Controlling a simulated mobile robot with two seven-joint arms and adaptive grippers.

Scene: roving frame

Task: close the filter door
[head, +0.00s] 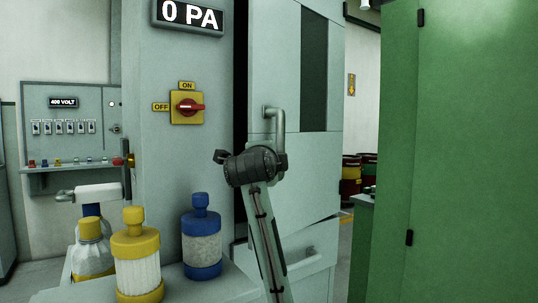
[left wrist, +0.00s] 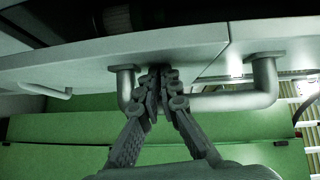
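The tall pale grey filter door (head: 300,180) stands slightly ajar on the cabinet (head: 150,90), with a dark gap along its left edge. Its grey tubular handle (head: 280,120) is upright in the head view. My left arm reaches up from below, and the dark body of my left gripper (head: 253,166) covers the handle's lower end. In the left wrist view, the fingers (left wrist: 161,80) are brought together across the handle bar (left wrist: 235,101), close to the door face. The bar is hidden behind them, and I see no clear grip around it. My right gripper is not in view.
A yellow and a blue filter canister (head: 138,260) (head: 202,240) stand on a ledge at lower left. A red switch (head: 188,107) and a "0 PA" display (head: 188,15) are on the cabinet. A lower panel (head: 300,275) has its own handle. A large green cabinet (head: 460,150) fills the right.

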